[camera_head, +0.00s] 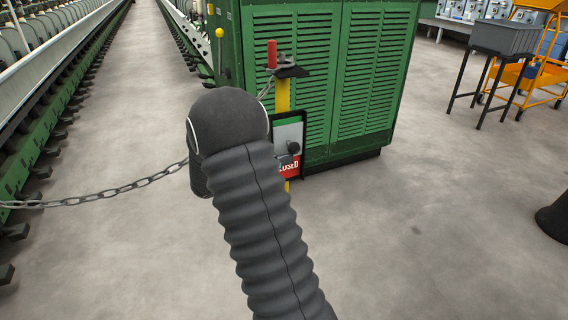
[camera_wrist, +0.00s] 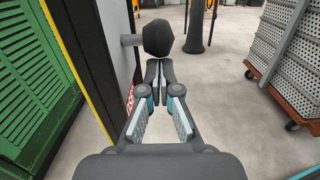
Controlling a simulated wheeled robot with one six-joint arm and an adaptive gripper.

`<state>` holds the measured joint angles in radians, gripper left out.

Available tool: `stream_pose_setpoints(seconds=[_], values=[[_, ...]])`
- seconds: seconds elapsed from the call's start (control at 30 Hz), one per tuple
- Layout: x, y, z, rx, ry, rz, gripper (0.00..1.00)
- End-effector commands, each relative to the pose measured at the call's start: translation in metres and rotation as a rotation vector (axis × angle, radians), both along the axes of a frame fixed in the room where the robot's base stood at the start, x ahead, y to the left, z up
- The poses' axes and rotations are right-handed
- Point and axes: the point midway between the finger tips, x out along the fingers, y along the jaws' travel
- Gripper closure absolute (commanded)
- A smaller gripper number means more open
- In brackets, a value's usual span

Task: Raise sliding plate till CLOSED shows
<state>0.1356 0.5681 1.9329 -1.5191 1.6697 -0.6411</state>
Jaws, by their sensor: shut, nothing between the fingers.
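The sliding plate (camera_head: 289,135) is a grey panel in a dark upright frame on a yellow post. A dark round knob (camera_head: 293,147) sticks out of it. Below the plate a red strip (camera_head: 289,168) shows white letters reading "LOSED"; the left end is hidden by my arm. A green strip (camera_head: 291,122) shows above the plate. In the wrist view the knob (camera_wrist: 158,37) stands on a short stem from the plate (camera_wrist: 117,45). My gripper (camera_wrist: 157,72) is shut and empty, its fingertips right by the knob. I cannot tell whether they touch it.
A chain (camera_head: 110,193) hangs across the aisle on the left. A green louvred cabinet (camera_head: 372,75) stands behind the post. A wheeled perforated cart (camera_wrist: 292,55) is on the right in the wrist view. The floor right of the post is clear.

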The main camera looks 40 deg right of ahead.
Motion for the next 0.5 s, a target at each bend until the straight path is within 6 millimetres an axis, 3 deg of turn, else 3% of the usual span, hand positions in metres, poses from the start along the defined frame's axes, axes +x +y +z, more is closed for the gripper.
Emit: stream_pose_setpoints(seconds=[0.03,0.13,0.5], values=[[0.000,0.000,0.018,-0.001,-0.002,0.000,1.00],[0.000,0.000,0.030,-0.001,-0.002,0.000,1.00],[0.001,0.000,0.033,-0.006,-0.005,0.000,1.00]])
